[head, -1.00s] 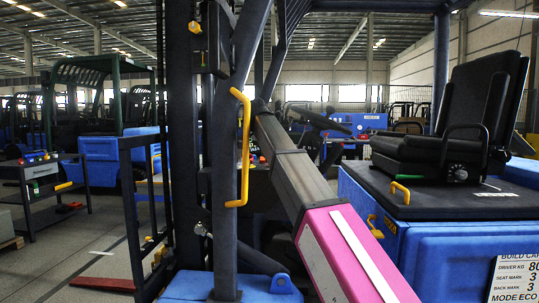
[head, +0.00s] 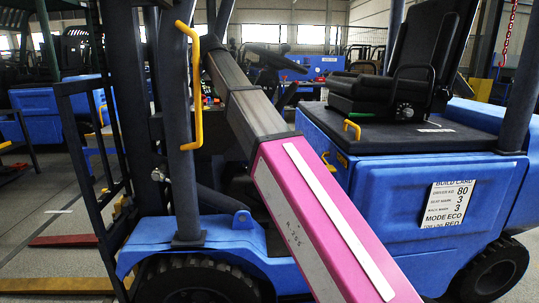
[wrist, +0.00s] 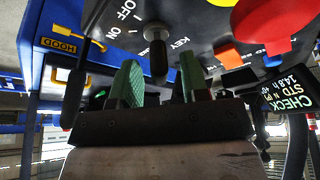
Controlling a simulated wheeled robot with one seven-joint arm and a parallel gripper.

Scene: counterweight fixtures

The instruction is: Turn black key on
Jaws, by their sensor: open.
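In the wrist view the black key (wrist: 158,56) sticks out of a dark panel by the word KEY and the printed ON and OFF labels. My gripper (wrist: 158,84) has two green fingers set apart, one on each side of the key in the picture. The key's tip shows between them or just beyond; I cannot tell how deep, and I see no clear contact. In the head view my arm reaches into the blue forklift's cab, and the gripper and key are hidden there.
In the wrist view a large red knob (wrist: 264,24) and an orange knob (wrist: 229,58) sit right of the key. A display (wrist: 290,91) is further right, and a black lever (wrist: 73,98) hangs at left. In the head view a yellow handle (head: 194,85) and black seat (head: 385,90) flank my arm.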

